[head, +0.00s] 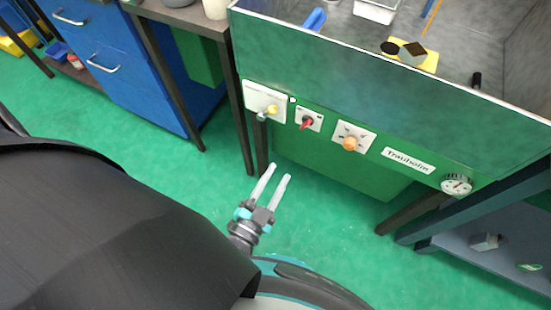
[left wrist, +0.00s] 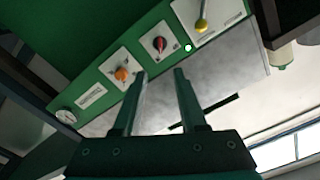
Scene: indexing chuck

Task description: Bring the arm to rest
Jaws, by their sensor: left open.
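My left gripper (head: 271,187) is open and empty, in front of the green machine panel and below its row of controls. It also shows in the left wrist view (left wrist: 162,78), its two fingers apart with nothing between them. The panel carries an orange knob (head: 350,144), a red switch (head: 307,122) and a yellow-tipped lever (head: 271,110). In the left wrist view the orange knob (left wrist: 122,73), red switch (left wrist: 159,43) and yellow lever (left wrist: 201,24) lie beyond the fingers. The fingers look apart from all of them. My right gripper is not in view.
A round gauge (head: 457,185) sits at the panel's right end, beside a "Trauholm" label (head: 408,161). The machine's tray (head: 470,90) holds a yellow block (head: 418,58) and other items. A blue drawer cabinet (head: 125,70) stands at left. Green floor (head: 190,185) is clear around the gripper.

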